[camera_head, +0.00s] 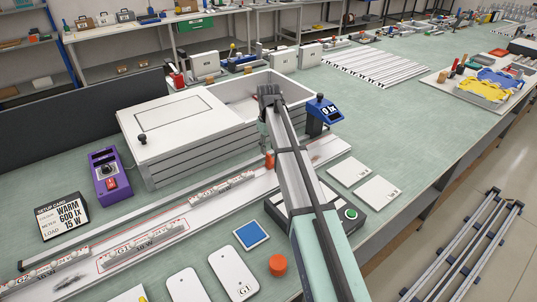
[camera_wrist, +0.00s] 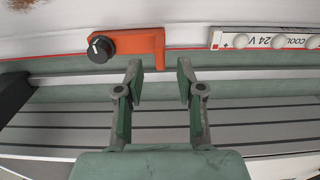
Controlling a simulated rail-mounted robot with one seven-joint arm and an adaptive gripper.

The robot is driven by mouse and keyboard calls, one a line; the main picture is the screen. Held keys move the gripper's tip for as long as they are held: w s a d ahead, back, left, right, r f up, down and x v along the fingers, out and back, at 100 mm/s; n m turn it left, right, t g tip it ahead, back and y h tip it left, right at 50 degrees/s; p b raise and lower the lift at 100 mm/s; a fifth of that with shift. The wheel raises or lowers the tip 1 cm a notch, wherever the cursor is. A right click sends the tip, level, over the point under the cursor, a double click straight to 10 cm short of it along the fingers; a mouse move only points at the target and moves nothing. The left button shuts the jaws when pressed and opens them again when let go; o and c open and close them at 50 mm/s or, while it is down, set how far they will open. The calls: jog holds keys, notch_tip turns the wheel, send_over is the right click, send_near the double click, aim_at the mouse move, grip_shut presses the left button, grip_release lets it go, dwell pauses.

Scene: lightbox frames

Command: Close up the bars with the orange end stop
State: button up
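The orange end stop (camera_wrist: 130,44) lies flat on the white strip in the wrist view, with a black knob on its left end. In the head view part of it (camera_head: 269,161) shows below my gripper. An LED bar (camera_wrist: 265,40) marked COOL 24 V lies to its right in the wrist view, with a gap between them. In the head view bars lie in a row along the strip, such as the G1 bar (camera_head: 222,187) and another bar (camera_head: 142,246). My gripper (camera_wrist: 158,72) is open and empty, its fingertips near the stop's right end.
A white lightbox (camera_head: 190,125) with grey-slatted sides stands behind the strip. A blue meter (camera_head: 323,112), a purple box (camera_head: 107,175) and a base with a green button (camera_head: 351,214) stand nearby. An orange round piece (camera_head: 278,265) and white cards (camera_head: 234,272) lie in front.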

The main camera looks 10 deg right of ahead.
aim_at(268, 154)
jog(key=shift+f+p, duration=0.5)
jog(key=shift+f, duration=2.05)
jog(key=shift+c, duration=0.3)
grip_shut()
